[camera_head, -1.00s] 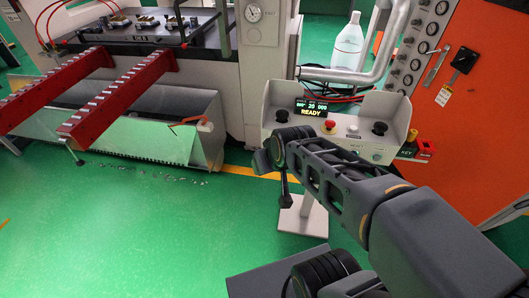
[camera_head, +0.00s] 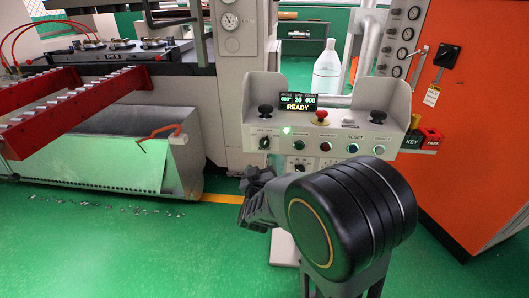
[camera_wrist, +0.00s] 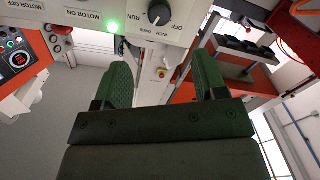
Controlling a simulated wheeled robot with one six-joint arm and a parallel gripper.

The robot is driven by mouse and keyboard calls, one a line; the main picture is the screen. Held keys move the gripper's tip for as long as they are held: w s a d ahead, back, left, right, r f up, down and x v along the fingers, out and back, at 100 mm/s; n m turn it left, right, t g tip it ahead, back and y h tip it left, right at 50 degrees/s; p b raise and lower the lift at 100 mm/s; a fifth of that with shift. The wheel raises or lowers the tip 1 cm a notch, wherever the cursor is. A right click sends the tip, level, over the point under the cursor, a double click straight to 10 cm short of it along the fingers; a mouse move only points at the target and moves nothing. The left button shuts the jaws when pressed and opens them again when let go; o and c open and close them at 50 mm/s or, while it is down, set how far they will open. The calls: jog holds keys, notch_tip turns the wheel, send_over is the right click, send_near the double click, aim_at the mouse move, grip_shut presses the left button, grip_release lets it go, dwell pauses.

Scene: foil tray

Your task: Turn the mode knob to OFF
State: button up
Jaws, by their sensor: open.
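The mode knob (camera_head: 265,143) is a small black rotary knob at the left of the grey control box's (camera_head: 250,128) front panel. In the wrist view the knob (camera_wrist: 158,13) is at the top edge, near the printed words RUN and OFF; I cannot tell surely which mark its pointer is on. My gripper (camera_head: 256,182) is low in front of the box, below the knob. In the wrist view its two green-padded fingers (camera_wrist: 164,76) are apart with nothing between them, and the knob lies beyond their tips, not touched.
The panel also has a lit green lamp (camera_head: 287,130), several push buttons, a red stop button (camera_head: 322,116) and two black joysticks. The display (camera_head: 303,103) reads READY. An orange cabinet (camera_head: 470,140) stands right, a red rail (camera_head: 70,113) left. Green floor is open in front.

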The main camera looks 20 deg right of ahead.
aim_at(264, 145)
jog(key=b+x, duration=0.2)
jog(key=x, duration=1)
jog(key=shift+w+d, duration=0.15)
jog(key=c, duration=0.9)
